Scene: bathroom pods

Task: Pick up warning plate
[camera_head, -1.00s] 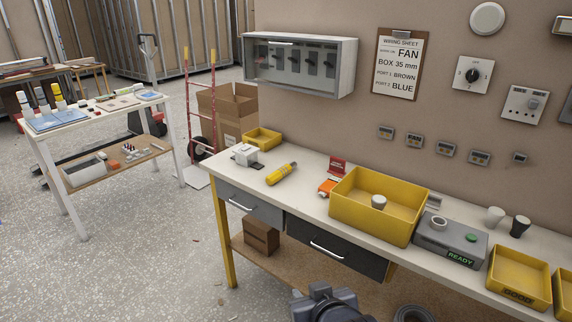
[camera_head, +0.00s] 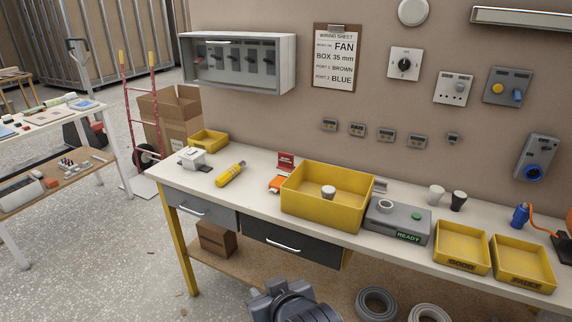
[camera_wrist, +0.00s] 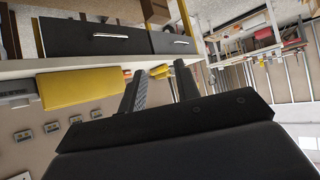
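A small red plate (camera_head: 286,161) with pale markings stands upright on the workbench, behind the large yellow bin's left end; it looks like the warning plate, but its text is too small to read. An orange object (camera_head: 275,184) lies just in front of it. My gripper (camera_wrist: 159,67) shows in the wrist view with its two dark fingers apart and nothing between them. It is away from the plate, with the bench and drawers beyond it. I cannot make out the plate in the wrist view. In the head view, my dark arm part shows at the bottom edge.
The workbench (camera_head: 255,207) holds a large yellow bin (camera_head: 322,208) with a cup, a yellow screwdriver-like tool (camera_head: 230,174), a grey READY box (camera_head: 397,222) and two smaller yellow bins (camera_head: 461,247). A breaker cabinet (camera_head: 238,63) juts from the wall. Floor is clear at front left.

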